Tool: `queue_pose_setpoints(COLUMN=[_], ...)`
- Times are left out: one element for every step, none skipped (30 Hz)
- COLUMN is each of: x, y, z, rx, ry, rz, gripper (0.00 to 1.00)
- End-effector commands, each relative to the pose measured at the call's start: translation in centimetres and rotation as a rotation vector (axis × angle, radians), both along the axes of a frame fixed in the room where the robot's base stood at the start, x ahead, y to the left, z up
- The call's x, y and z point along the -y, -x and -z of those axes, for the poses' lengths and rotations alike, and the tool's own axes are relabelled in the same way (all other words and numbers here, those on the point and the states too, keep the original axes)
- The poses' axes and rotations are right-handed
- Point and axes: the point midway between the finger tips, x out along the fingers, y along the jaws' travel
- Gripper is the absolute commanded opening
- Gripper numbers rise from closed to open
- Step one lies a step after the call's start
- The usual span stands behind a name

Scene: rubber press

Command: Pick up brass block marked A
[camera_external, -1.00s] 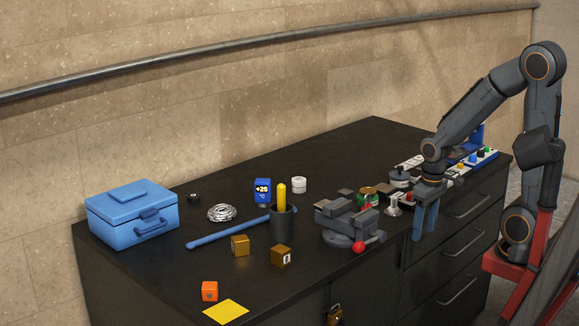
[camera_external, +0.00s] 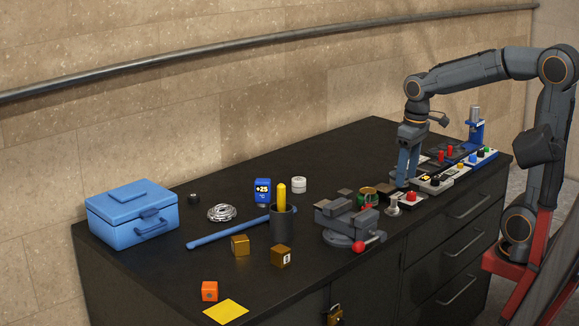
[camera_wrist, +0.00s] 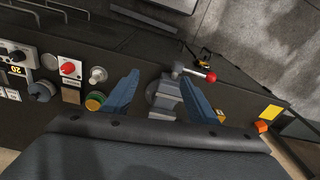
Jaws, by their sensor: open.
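Two brass blocks sit on the dark bench in the external view. One brass block (camera_external: 240,245) shows no readable letter. The other brass block (camera_external: 281,257) is nearer the front edge and has a small white label whose letter I cannot read, so I cannot tell which one is marked A. My gripper (camera_external: 404,181) is open and empty, far to the right of both blocks, above the bench beyond the vise. In the wrist view my gripper (camera_wrist: 161,93) has its two blue fingers spread apart.
A grey vise (camera_external: 347,220) with a red knob stands between my gripper and the blocks. A dark cup (camera_external: 282,226) with a yellow-handled tool stands just behind them. A blue bar (camera_external: 228,232), orange cube (camera_external: 209,291), yellow sheet (camera_external: 226,312) and blue toolbox (camera_external: 132,214) lie around.

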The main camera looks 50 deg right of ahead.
Motion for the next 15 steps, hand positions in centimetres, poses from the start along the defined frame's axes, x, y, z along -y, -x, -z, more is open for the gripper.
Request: queue_pose_setpoints(x=[-0.6, -0.9, -1.5, -1.9, -2.4, -3.1, -3.7, -4.4, -5.4, -6.4, -7.4, -8.8, -10.0, -11.1, -12.7], y=[-1.1, -1.8, -2.7, -3.5, -4.3, -5.4, -6.4, -7.4, -8.9, -10.1, -11.4, -13.2, -14.5, -15.8, -17.4], z=[-0.2, -0.4, -0.6, -0.8, -0.9, -1.1, -1.3, -1.5, -1.7, -1.8, -1.9, -2.0, -2.0, -2.0, -1.9], rx=[0.004, 0.007, 0.012, 0.016, 0.02, 0.026, 0.031, 0.037, 0.046, 0.053, 0.061, 0.072, 0.082, 0.091, 0.103], ry=[-0.006, -0.009, -0.012, -0.015, -0.019, -0.025, -0.029, -0.034, -0.04, -0.046, -0.054, -0.061, -0.067, -0.075, -0.082], rz=[-0.023, -0.04, -0.063, -0.082, -0.099, -0.128, -0.151, -0.177, -0.216, -0.247, -0.28, -0.328, -0.364, -0.399, -0.447], gripper=[0.53, 0.53, 0.53, 0.53, 0.53, 0.53, 0.53, 0.53, 0.53, 0.53, 0.53, 0.53, 0.53, 0.53, 0.53])
